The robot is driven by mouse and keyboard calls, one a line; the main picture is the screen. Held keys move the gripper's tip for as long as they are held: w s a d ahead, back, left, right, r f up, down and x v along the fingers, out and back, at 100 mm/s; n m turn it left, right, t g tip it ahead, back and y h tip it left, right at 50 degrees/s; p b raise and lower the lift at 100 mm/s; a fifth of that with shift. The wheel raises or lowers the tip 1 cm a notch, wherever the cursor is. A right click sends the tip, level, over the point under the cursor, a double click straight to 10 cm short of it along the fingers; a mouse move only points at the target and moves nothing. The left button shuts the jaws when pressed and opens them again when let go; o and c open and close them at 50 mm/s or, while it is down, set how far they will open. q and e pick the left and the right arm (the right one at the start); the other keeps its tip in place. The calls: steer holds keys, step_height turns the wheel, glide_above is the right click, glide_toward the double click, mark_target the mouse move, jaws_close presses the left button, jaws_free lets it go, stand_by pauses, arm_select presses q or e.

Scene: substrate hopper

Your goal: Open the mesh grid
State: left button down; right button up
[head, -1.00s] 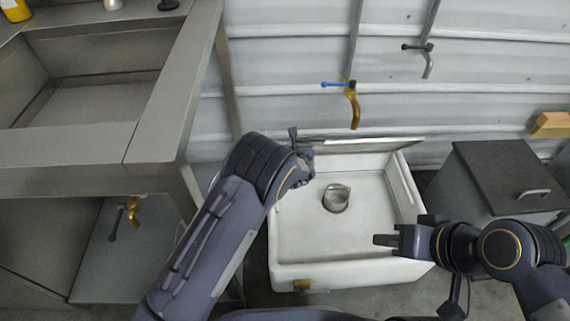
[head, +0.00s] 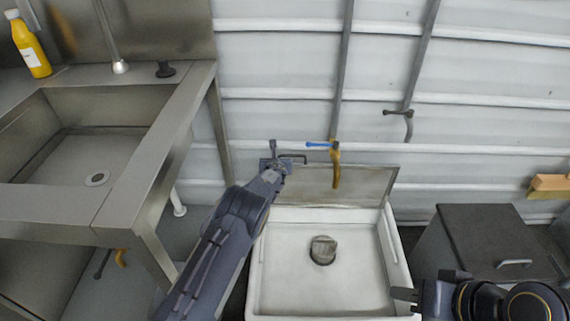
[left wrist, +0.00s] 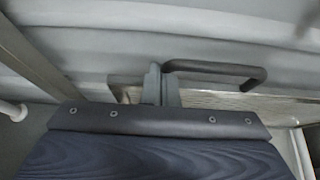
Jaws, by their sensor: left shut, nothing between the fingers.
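The mesh grid (head: 345,188) is a grey hinged panel at the back of the white hopper (head: 402,272). It stands raised, leaning back toward the wall, and the hopper's inside shows. Its dark bar handle (head: 294,157) is at its upper left; the handle (left wrist: 225,70) and part of the mesh (left wrist: 225,101) show in the left wrist view. My left gripper (head: 277,163) is shut and empty beside the handle's left end; its fingers (left wrist: 161,84) seem to overlap that end, but contact is unclear. My right gripper (head: 403,294) is over the hopper's right side, its jaws unclear.
A round grey fitting (head: 323,250) sits on the hopper floor. A tap with a blue handle (head: 322,145) hangs on the wall just behind the grid. A steel sink (head: 130,190) is at left. A dark lidded bin (head: 490,235) stands at right.

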arm_select(q)
steer(key=shift+w, duration=0.15)
stand_by(0.4)
steer(key=b+v, duration=0.8)
steer(key=b, duration=0.4)
